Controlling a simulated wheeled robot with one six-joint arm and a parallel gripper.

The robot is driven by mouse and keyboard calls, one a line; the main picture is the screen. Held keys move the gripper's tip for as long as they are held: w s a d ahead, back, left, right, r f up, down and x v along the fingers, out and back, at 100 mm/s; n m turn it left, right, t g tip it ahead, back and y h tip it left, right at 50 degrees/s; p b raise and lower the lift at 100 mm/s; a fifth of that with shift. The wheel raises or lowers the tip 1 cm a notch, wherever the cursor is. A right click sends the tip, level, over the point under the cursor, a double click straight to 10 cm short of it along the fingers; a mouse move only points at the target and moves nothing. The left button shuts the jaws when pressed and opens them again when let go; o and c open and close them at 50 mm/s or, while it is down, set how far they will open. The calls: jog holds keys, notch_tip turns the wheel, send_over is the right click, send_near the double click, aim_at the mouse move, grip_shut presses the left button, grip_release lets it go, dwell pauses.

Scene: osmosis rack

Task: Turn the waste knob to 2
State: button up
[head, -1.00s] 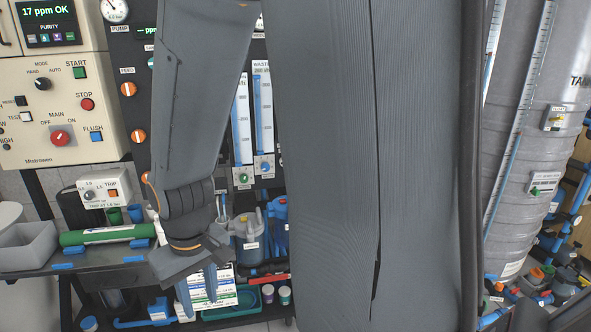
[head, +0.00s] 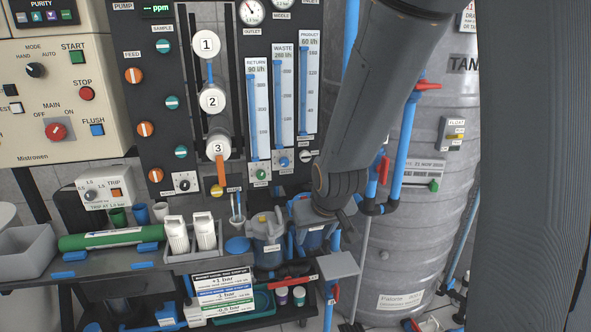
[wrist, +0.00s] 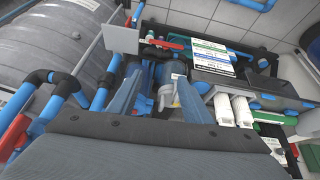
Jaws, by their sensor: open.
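The waste knob (head: 284,162) is a small blue round knob below the tall waste flow meter (head: 284,105) on the dark panel in the head view. Any numbers around the knob are too small to read. My gripper (wrist: 158,78) is open in the wrist view, with two blue-grey fingers apart and nothing between them. In the head view my wrist hangs to the right of and below the knob, apart from it, and the fingers are hard to make out. The wrist view does not show the knob.
A green return knob (head: 261,174) and a dark product knob (head: 305,156) flank the waste knob. Blue pipes with red valve handles (head: 384,170) and a large grey tank (head: 425,220) are on the right.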

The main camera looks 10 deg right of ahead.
jog(key=w+t+b, duration=0.3)
jog(key=w+t, duration=0.3)
jog(key=w, duration=1.1)
jog(key=n+t+b, duration=0.2)
jog(key=t+b, duration=0.1)
jog(key=t, duration=0.3)
send_near(285, 163)
jog(key=w, duration=0.1)
jog(key=w+p, duration=0.1)
jog(key=w, duration=0.6)
jog(key=shift+w+f, duration=0.15)
jog(key=shift+w, duration=0.25)
jog(key=c, duration=1.1)
jog(key=shift+o, duration=0.2)
jog(key=shift+m, duration=0.4)
